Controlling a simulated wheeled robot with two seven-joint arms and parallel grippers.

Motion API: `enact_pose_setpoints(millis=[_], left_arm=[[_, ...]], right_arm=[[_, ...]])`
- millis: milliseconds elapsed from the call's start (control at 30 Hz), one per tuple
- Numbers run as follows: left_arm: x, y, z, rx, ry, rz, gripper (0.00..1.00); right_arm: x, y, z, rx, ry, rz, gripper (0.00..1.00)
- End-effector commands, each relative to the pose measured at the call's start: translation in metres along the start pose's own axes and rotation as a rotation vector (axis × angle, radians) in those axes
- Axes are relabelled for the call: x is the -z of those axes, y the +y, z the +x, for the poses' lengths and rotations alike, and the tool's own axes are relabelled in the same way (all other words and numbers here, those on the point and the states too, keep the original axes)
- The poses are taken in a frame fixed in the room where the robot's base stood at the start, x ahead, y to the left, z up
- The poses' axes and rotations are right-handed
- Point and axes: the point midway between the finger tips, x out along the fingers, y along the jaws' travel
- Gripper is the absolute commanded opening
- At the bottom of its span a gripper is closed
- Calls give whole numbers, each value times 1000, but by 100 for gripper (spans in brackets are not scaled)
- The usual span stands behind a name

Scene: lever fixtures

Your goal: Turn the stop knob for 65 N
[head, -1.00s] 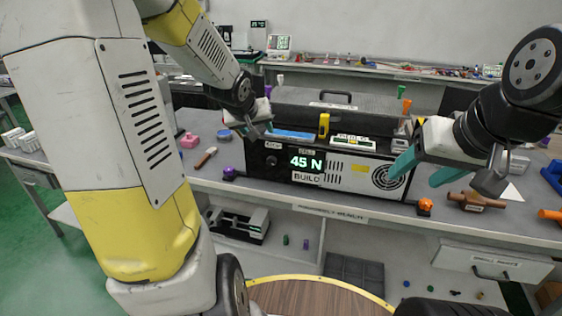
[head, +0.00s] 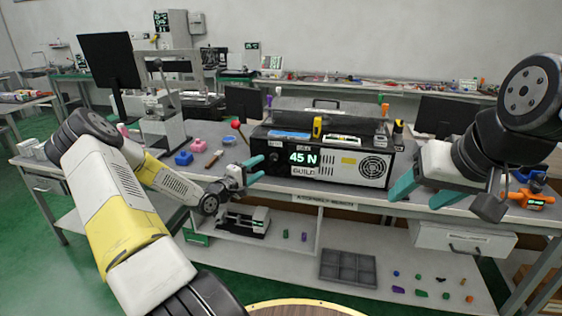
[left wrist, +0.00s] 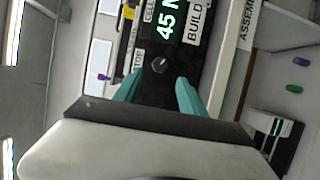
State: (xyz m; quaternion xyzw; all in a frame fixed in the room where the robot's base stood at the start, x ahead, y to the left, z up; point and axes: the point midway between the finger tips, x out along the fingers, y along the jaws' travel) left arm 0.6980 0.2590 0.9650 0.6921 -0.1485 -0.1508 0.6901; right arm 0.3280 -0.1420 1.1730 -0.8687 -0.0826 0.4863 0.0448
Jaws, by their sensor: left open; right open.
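The box with the fan grille (head: 340,162) stands on the bench, and its green display (head: 305,158) reads 45 N. A small dark round knob (left wrist: 159,65) shows on the black panel beside the display in the left wrist view, next to a label that seems to read STOP. My left gripper (head: 254,170) is open at the left end of the box; in its wrist view its teal fingers (left wrist: 158,92) are spread to either side below the knob, apart from it. My right gripper (head: 420,193) is open and empty in front of the box's right end.
A grey tray (head: 348,268) lies on the lower shelf.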

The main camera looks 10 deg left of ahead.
Motion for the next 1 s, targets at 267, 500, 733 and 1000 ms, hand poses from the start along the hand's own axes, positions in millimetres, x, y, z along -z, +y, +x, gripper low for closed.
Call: enact_pose_setpoints(millis=[267, 500, 733, 1000], left_arm=[[-1, 1, 37, -8, -3, -3, 49], [0, 1, 69, -6, -1, -2, 49], [0, 1, 78, -5, -1, -2, 49], [0, 1, 77, -5, 0, -2, 27]], right_arm=[[0, 0, 0, 0, 0, 0, 60], [0, 0, 0, 0, 0, 0, 60], [0, 0, 0, 0, 0, 0, 60], [0, 0, 0, 0, 0, 0, 60]])
